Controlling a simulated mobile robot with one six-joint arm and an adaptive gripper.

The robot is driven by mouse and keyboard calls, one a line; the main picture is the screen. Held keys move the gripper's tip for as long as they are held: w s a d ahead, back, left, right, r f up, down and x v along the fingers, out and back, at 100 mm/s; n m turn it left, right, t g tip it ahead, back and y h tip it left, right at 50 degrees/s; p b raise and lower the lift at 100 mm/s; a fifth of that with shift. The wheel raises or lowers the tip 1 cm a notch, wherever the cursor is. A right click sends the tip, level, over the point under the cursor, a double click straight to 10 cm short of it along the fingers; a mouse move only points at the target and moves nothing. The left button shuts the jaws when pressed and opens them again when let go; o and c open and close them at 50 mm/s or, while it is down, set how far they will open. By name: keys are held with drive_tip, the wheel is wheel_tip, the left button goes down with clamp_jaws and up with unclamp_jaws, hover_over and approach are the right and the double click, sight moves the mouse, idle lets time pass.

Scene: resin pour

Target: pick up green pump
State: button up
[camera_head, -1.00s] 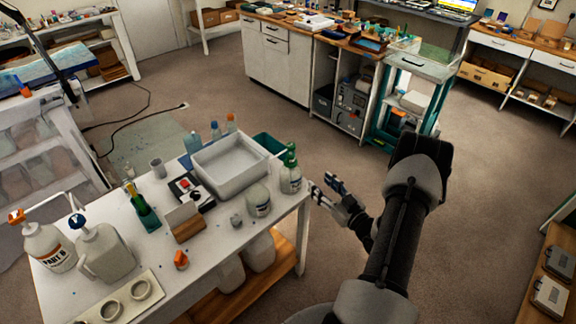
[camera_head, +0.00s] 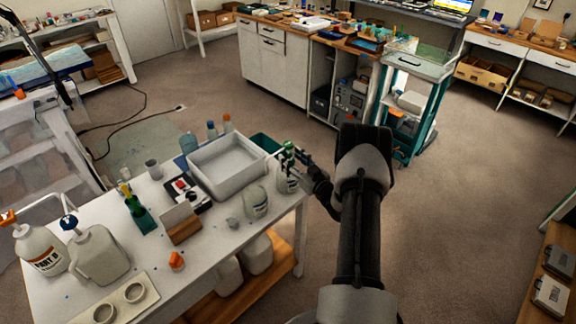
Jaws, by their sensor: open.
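The green pump (camera_head: 288,151) sits on top of a pale bottle (camera_head: 286,181) at the right end of the white table, beside the white tray. My gripper (camera_head: 294,158) is at the pump, its open fingers at about the height of the green top. The fingers partly overlap the pump and bottle neck in this view. I cannot tell whether they touch it. The bottle stands upright.
A white tray (camera_head: 229,172) stands just left of the pump bottle, and a second pale bottle (camera_head: 256,202) is in front. A dark green bin (camera_head: 264,143) is behind.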

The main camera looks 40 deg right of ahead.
drive_tip(key=w, duration=0.2)
drive_tip(key=shift+w, duration=0.4)
drive_tip(key=shift+c, duration=0.2)
clamp_jaws()
